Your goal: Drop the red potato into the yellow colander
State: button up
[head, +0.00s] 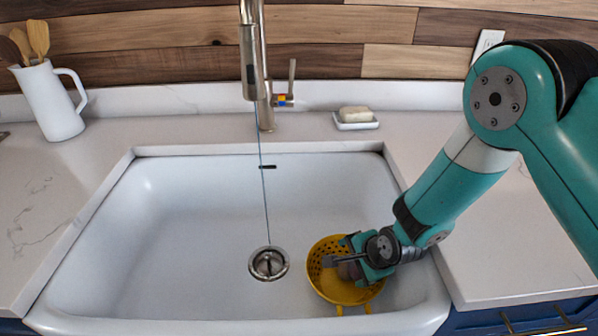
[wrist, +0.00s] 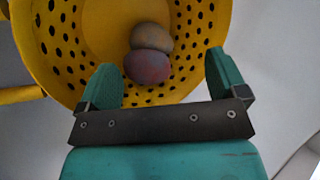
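The yellow colander (head: 315,271) sits in the white sink, right of the drain. In the wrist view its perforated wall (wrist: 52,62) fills the upper part. The red potato (wrist: 147,67) is inside the colander, overlapping a tan potato (wrist: 151,37) in the picture; whether they touch is hard to tell. In the head view a potato (head: 349,270) shows partly behind my gripper (head: 343,258). My gripper is at the colander's opening. Its fingers are spread wide, with visible gaps beside the red potato, and it holds nothing.
The sink (head: 190,220) has free floor to the left. A drain (head: 268,263) lies left of the colander. A tall faucet (head: 250,60) stands behind the sink. A soap dish (head: 355,122) and a white pitcher (head: 50,100) with wooden utensils stand on the counter.

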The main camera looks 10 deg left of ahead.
jog(key=v, duration=1.7)
jog(key=shift+r, duration=0.2)
jog(key=s+d+r+n+g, duration=0.2)
jog(key=s+d+r+n, duration=0.1)
jog(key=s+r+n, duration=0.5)
jog(key=s+d+r+n+g, duration=0.1)
jog(key=s+d+r+n, duration=0.2)
jog(key=s+r+n, duration=0.5)
jog(key=shift+s+d+r+n+g, duration=0.2)
jog(key=shift+d+r+n+g, duration=0.2)
jog(key=shift+r+n, duration=0.5)
